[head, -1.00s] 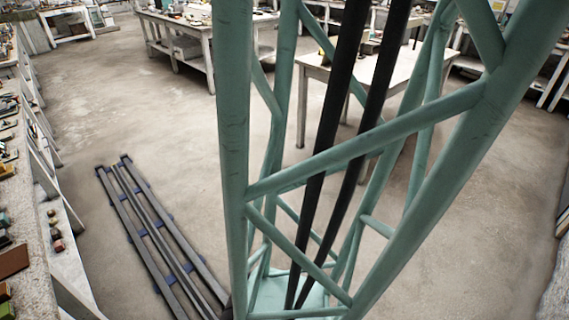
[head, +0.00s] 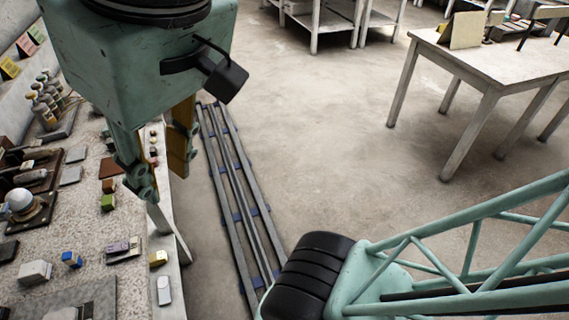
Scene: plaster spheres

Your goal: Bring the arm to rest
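My gripper (head: 164,180) hangs down at the upper left from a green housing, beside and above the right edge of the left bench (head: 110,262). Its two fingers stand apart, one with an orange-yellow inner face, and I see nothing held between them. My green lattice arm link comes in from the lower right to a black ribbed joint. A pale plaster sphere (head: 20,200) sits on a dark stand on the bench, at the far left of the picture.
The bench holds small blocks, including a blue and white one (head: 71,259) and a green one (head: 107,202), and several bottles (head: 45,100). Floor rails (head: 232,180) run beside it. A white table (head: 500,62) stands at the upper right. The middle floor is clear.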

